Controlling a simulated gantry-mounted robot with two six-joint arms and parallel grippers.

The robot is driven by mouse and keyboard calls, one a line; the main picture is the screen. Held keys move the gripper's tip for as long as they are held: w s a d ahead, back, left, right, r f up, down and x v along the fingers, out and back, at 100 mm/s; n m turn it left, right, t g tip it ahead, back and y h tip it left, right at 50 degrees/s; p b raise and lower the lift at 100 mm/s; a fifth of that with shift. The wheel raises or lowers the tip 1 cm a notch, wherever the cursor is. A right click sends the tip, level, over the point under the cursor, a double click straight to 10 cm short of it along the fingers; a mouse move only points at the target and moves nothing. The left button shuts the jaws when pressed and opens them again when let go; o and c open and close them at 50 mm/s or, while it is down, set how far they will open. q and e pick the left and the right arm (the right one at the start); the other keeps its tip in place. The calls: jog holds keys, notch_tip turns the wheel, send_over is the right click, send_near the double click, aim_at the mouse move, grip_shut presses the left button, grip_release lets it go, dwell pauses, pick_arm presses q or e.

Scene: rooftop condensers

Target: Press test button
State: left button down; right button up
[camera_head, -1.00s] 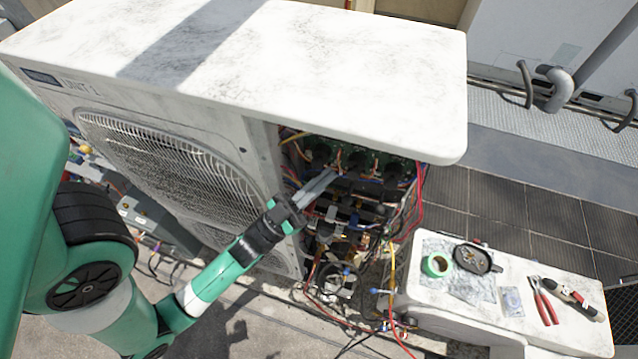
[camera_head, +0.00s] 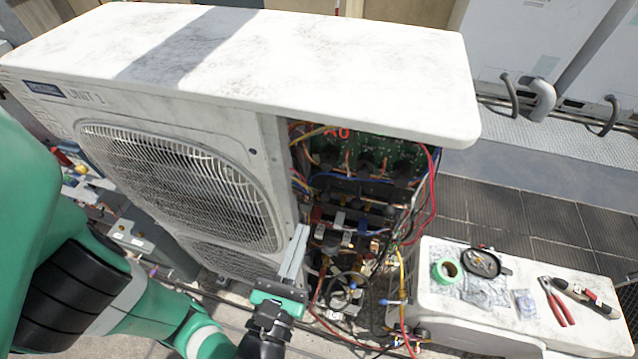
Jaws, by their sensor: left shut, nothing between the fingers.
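The condenser unit (camera_head: 300,70) stands open at its right side, showing a wiring bay with a green circuit board (camera_head: 385,160) at the top. Below the board are wires, dark parts and small fittings; I cannot make out which one is the test button. My left gripper (camera_head: 301,230) is shut and empty, its long grey fingers pointing up in front of the unit's right front edge, beside the lower part of the bay. I cannot tell whether it touches anything. My right gripper is not in view.
Loose red, yellow and black wires hang from the bay. Grey tiles (camera_head: 520,215) behind are clear.

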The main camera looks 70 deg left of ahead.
aim_at(326, 169)
pick_arm(q)
jog(key=shift+f, duration=0.1)
jog(key=p+x, duration=0.4)
jog(key=x, duration=1)
jog(key=shift+f, duration=0.1)
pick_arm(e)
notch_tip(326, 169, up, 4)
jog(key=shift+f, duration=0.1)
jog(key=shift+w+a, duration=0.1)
